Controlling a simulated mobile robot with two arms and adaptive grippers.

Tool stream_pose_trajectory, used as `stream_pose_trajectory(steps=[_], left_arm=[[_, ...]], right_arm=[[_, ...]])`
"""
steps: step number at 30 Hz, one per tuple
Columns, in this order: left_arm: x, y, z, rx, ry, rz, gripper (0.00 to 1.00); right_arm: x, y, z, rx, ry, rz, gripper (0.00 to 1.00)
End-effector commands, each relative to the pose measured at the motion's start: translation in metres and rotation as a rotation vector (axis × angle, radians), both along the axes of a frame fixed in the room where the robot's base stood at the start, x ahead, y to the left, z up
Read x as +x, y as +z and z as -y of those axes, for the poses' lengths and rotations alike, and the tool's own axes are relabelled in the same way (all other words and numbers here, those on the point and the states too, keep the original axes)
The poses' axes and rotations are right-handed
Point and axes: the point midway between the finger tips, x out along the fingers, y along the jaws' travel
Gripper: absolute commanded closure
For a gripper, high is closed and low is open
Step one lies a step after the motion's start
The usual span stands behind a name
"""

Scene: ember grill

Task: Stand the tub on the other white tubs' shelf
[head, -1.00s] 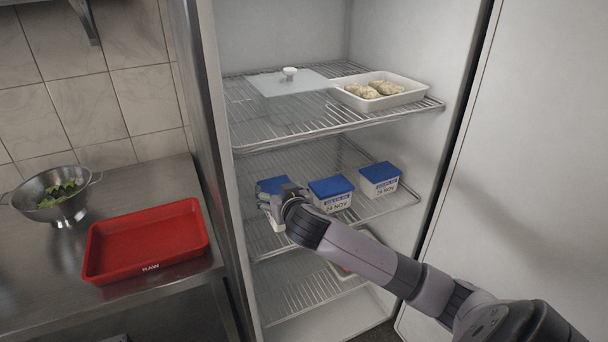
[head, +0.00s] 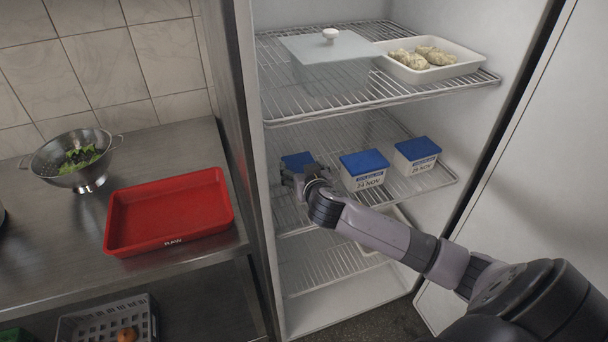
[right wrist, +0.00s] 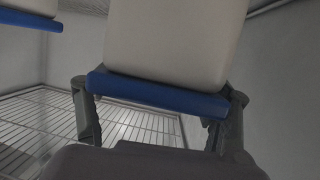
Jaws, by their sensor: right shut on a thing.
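My right gripper (head: 303,178) is shut on a white tub with a blue lid (head: 297,161), at the left of the fridge's middle shelf (head: 390,203). In the right wrist view, the gripper's fingers (right wrist: 160,98) lie on either side of this tub (right wrist: 175,40), near its lid. Whether its base touches the shelf is hidden. Two more white tubs with blue lids stand on this shelf: a middle tub (head: 364,182) and a right tub (head: 418,166), both with date labels. Part of another tub (right wrist: 30,7) shows at the wrist view's upper left. My left gripper is not in view.
The shelf above holds a lidded clear container (head: 328,75) and a white tray of pale food (head: 462,71). The counter at left holds a red tray (head: 125,225) and a colander (head: 52,172). The fridge door (head: 530,200) stands open at right.

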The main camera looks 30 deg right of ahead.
Motion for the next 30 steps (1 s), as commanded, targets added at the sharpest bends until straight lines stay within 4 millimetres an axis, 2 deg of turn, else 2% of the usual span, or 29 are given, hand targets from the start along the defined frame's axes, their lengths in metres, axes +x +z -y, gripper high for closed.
stream_pose_trajectory(steps=[3,6,17,18,27,30], left_arm=[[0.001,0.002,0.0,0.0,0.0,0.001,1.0],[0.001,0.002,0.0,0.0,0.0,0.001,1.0],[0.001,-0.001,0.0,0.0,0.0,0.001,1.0],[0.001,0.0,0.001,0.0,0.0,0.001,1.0],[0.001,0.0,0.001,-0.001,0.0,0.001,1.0],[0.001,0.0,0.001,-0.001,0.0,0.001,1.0]], right_arm=[[0.0,-0.017,0.0,-0.002,0.0,-0.001,0.82],[0.0,-0.024,-0.001,-0.001,0.001,0.001,0.82],[0.0,-0.029,-0.001,0.0,0.001,0.002,0.82],[0.0,-0.03,0.0,0.0,0.0,-0.002,0.26],[-0.001,-0.029,0.0,0.0,0.0,-0.002,0.06],[0.0,-0.029,-0.001,0.0,0.001,-0.002,0.06]])
